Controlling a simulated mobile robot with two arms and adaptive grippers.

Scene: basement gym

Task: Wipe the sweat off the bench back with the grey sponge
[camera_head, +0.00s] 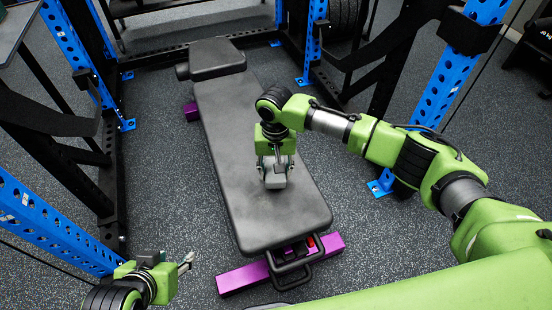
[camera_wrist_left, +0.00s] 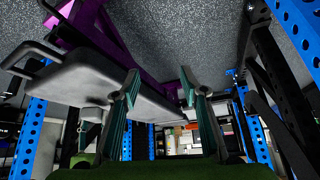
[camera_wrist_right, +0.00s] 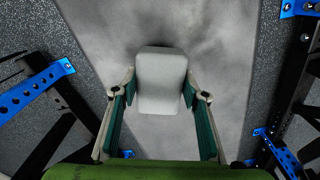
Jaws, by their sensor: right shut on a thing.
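The black bench back (camera_head: 235,130) lies flat in the middle of the head view, with paler smudged patches on its surface. My right gripper (camera_head: 275,172) is over its near half, pointing down, and is shut on the grey sponge (camera_head: 275,181). The sponge is at the pad surface; in the right wrist view the sponge (camera_wrist_right: 161,80) sits between the fingertips with the pad behind it. Whether it presses on the pad is hard to tell. My left gripper (camera_head: 188,262) is low at the left, off the bench; in the left wrist view its fingers are apart and empty.
The bench has a head pad (camera_head: 216,57) at its far end and a purple foot bar (camera_head: 245,277) with a black handle at its near end. Blue and black rack uprights (camera_head: 75,45) stand on both sides. Speckled floor is clear beside the bench.

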